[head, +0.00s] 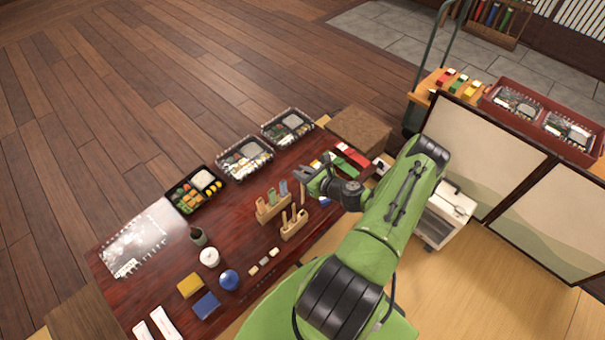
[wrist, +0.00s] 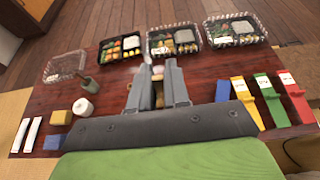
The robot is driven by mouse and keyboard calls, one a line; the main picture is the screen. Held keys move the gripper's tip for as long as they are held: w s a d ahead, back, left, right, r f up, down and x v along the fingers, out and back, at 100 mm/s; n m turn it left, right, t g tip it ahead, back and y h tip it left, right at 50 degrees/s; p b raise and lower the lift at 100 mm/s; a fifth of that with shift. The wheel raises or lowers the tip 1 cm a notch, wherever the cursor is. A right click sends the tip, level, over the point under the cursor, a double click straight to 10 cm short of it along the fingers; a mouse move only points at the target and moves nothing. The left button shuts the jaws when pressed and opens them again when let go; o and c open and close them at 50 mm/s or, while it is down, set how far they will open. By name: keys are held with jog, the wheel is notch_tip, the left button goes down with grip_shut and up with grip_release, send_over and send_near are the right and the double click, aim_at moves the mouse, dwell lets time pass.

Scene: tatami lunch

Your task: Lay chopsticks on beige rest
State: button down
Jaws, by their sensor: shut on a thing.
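My gripper (head: 318,182) is over the right half of the dark red table, shut on a thin tan upright piece, apparently the chopsticks (head: 302,194). In the wrist view my gripper (wrist: 158,70) has a tan shape (wrist: 158,93) between its fingers, mostly hidden by them. Two wooden holders stand below and left of the gripper: a rear one (head: 268,213) with coloured pieces upright in it and a front one (head: 293,232) with tan upright pieces. Small pale rests lie in a row left of the front holder; one looks beige (head: 253,270), though their shades are hard to separate.
A white round container (head: 209,257), blue round thing (head: 229,280), yellow block (head: 190,286) and blue block (head: 206,305) stand left of the rests. Lunch boxes (head: 195,190) line the far edge. Red, green and yellow pieces (wrist: 295,97) lie at right.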

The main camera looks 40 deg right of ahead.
jog(key=shift+r+p, duration=1.3)
jog(key=shift+r, duration=0.55)
